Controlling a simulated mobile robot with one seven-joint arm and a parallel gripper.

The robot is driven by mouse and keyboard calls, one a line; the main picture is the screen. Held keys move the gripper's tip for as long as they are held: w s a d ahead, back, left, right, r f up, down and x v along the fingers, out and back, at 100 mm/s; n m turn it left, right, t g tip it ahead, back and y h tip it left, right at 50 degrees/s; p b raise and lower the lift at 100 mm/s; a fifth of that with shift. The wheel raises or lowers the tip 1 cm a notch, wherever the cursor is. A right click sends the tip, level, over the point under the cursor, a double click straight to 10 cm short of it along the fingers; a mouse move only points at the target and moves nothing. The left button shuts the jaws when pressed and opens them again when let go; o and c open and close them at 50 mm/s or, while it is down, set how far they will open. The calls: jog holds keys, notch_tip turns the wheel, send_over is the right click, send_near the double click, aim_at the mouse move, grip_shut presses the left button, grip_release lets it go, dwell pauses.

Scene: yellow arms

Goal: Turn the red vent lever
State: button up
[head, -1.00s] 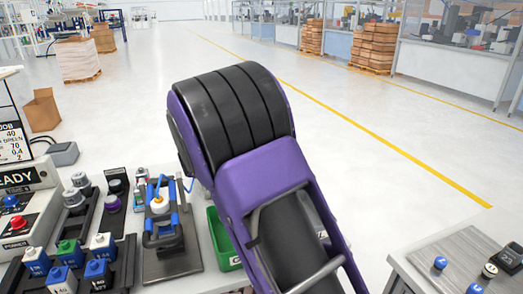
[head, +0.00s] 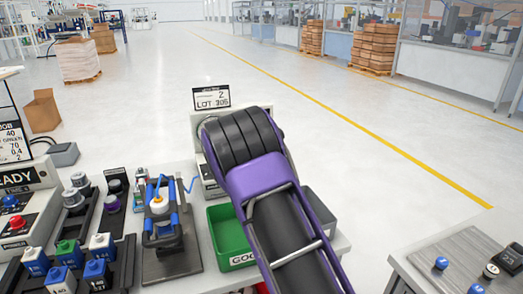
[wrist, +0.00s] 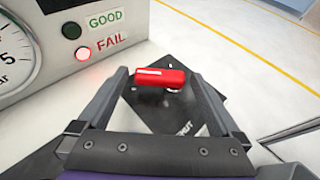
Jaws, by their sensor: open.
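The red vent lever (wrist: 162,78) is in the wrist view, a red bar lying crosswise above a black plate (wrist: 150,108) with partly hidden white lettering. My gripper (wrist: 158,80) is open, with one dark finger on each side of the lever. The lever lies between the fingertips; I cannot tell whether either finger touches it. In the head view my purple and black arm hides the gripper and the lever.
A gauge (wrist: 14,55) and a GOOD/FAIL panel (wrist: 95,35) with a lit red lamp stand close on the left. The head view shows a LOT sign (head: 211,97), green bin (head: 222,245), blue clamp fixture (head: 165,225) and a right-hand table (head: 425,268).

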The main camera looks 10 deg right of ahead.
jog(key=c, duration=1.2)
jog(key=shift+o, duration=0.2)
jog(key=shift+r+p, duration=0.1)
jog(key=shift+p, duration=0.2)
jog(key=shift+h+p, duration=0.3)
jog(key=shift+p, duration=0.05)
jog(key=shift+w+r+m+g+p, duration=0.2)
jog(key=shift+m+g+p, duration=0.25)
jog(key=shift+p, duration=0.65)
jog(key=shift+w+a+f+m+g+h+p, duration=0.1)
jog(key=shift+m+g+h+p, duration=0.35)
jog(key=shift+m+h+p, duration=0.45)
jog(key=shift+w+f+m+g+h+p, duration=0.25)
jog(key=shift+m+g+h+p, duration=0.35)
jog(key=shift+m+g+h, duration=0.15)
jog(key=shift+w+m+g, duration=0.1)
jog(key=shift+m+g, duration=0.4)
jog(key=shift+g, duration=0.05)
jog(key=shift+w+m+g+h+b, duration=0.1)
jog(key=shift+m+g+h+b, duration=0.3)
jog(key=shift+h, duration=0.05)
